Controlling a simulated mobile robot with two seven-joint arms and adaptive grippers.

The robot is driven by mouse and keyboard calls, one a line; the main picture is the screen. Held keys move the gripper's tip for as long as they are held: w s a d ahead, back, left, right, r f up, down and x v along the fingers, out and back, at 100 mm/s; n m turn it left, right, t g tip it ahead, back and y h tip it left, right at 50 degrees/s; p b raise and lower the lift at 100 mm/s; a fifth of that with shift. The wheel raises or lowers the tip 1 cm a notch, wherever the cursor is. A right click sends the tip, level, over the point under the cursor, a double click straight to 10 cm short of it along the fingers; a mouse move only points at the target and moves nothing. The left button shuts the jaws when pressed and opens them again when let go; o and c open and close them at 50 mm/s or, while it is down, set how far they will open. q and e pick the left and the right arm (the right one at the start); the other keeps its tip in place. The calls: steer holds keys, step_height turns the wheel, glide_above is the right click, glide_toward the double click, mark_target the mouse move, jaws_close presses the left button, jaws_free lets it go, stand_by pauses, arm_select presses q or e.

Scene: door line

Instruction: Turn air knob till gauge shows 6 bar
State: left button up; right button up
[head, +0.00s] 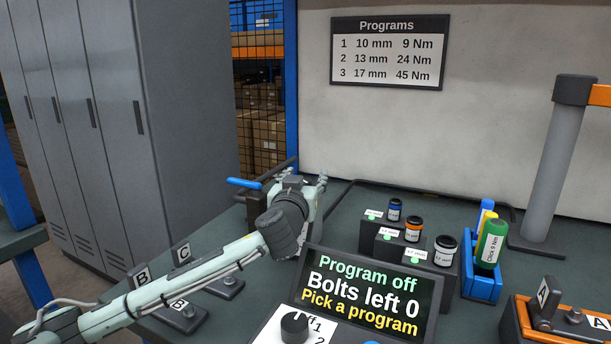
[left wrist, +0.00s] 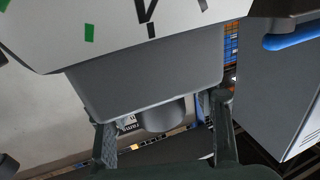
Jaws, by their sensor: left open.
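In the left wrist view, the lower part of a white dial (left wrist: 120,22) with black and green marks, likely the gauge, fills the top. Its numbers and full needle are out of view, so I cannot read the pressure. Below its grey housing (left wrist: 150,78) hangs a rounded grey knob (left wrist: 166,114). My left gripper (left wrist: 163,122) is open, with one finger on each side of the knob and gaps showing. In the head view my left gripper (head: 306,181) is at the back left of the bench, hiding most of the air unit. My right gripper is not in view.
A blue lever (head: 243,183) sticks out left of the gripper. The screen (head: 364,296) reads "Program off, Bolts left 0, Pick a program", with a black selector knob (head: 295,326) below. Sockets on stepped blocks (head: 403,262) and a blue holder (head: 483,284) stand right.

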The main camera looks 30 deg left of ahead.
arm_select(q)
steer(key=shift+c, duration=0.3)
jaws_close()
stand_by(0.3)
